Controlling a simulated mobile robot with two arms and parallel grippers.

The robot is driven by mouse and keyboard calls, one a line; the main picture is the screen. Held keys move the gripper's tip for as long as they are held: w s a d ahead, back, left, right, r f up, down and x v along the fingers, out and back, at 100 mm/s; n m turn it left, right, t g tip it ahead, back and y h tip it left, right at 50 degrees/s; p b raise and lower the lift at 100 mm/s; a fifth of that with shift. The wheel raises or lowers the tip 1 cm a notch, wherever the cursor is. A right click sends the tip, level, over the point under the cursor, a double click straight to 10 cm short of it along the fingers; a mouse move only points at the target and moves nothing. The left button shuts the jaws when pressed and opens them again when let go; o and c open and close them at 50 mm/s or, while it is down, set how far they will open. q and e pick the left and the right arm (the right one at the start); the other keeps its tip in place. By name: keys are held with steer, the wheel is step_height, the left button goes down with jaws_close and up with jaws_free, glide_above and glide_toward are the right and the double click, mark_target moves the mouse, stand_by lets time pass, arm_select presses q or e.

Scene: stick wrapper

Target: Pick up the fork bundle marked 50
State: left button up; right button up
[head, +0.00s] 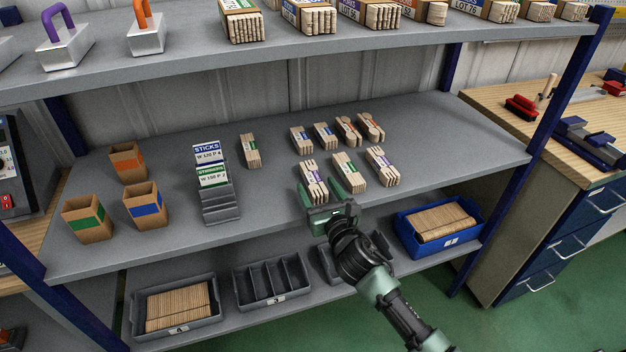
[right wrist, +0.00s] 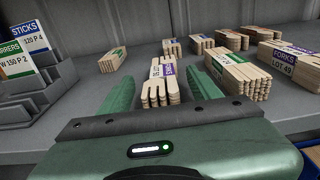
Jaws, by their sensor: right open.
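A fork bundle (head: 313,176) with a purple-and-white label lies at the front of the middle shelf. It also shows in the right wrist view (right wrist: 159,87), with its tines towards me; its lot number is too small to read surely. My right gripper (head: 328,186) is open, with its green fingers pointing at this bundle. In the right wrist view the fingers (right wrist: 160,92) stand to either side of the bundle's near end, apparently without gripping it. A second fork bundle (head: 382,166), marked LOT 49 in the right wrist view (right wrist: 284,68), lies further right. My left gripper is not in view.
A green-labelled bundle (head: 349,170) lies just right of my right gripper. Several smaller bundles lie behind. A grey card holder (head: 219,204) with STICKS and STIRRERS cards stands to the left. A blue bin (head: 403,232) sits on the lower shelf. The upper shelf (head: 200,75) hangs above.

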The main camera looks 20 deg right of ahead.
mark_target(313, 181)
steer(key=shift+w, duration=1.2)
steer(key=c, duration=0.4)
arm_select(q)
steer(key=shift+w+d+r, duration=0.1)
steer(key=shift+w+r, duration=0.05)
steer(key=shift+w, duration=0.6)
arm_select(e)
jaws_close()
